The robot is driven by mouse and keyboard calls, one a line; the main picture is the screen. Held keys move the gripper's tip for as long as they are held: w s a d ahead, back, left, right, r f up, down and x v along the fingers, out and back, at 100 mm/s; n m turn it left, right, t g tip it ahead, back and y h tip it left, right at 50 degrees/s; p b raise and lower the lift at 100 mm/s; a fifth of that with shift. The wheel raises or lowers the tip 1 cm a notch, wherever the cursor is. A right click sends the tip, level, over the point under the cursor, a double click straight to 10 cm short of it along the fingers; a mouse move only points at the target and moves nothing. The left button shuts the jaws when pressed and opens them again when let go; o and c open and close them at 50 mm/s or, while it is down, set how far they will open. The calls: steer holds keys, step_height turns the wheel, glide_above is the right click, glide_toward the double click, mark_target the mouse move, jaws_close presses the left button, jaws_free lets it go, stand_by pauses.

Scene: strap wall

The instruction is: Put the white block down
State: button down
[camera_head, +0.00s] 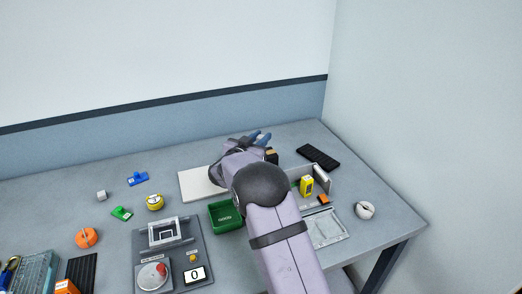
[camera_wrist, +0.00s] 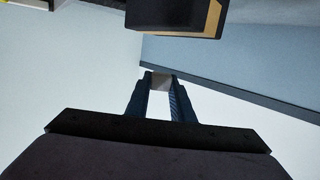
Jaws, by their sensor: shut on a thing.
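My gripper (camera_head: 262,137) is at the back of the table, with its blue fingers pointing toward the wall. The block looks clear of any surface there. In the head view I cannot make out the held block; it is small or hidden by the hand.
A black-and-tan object (camera_wrist: 175,14) is close to the fingers. A white board (camera_head: 195,184), a green bin (camera_head: 224,222) and a grey holder with a yellow tape measure (camera_head: 306,186) surround my arm. A black ridged mat (camera_head: 318,157) lies behind right. The back left table is clear.

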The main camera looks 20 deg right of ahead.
steer(key=shift+f, duration=2.5)
steer(key=shift+s+f, duration=0.3)
steer(key=shift+f, duration=0.4)
steer(key=c, duration=1.5)
jaws_free()
steer(key=shift+f, duration=0.15)
steer(key=shift+c, duration=0.2)
steer(key=shift+w+r+p, duration=0.15)
steer(key=shift+r+p, duration=0.2)
steer(key=shift+r, duration=0.3)
steer(key=b+v, duration=0.2)
steer(key=v, duration=1)
steer(key=shift+r, duration=0.15)
steer(key=shift+w, duration=0.15)
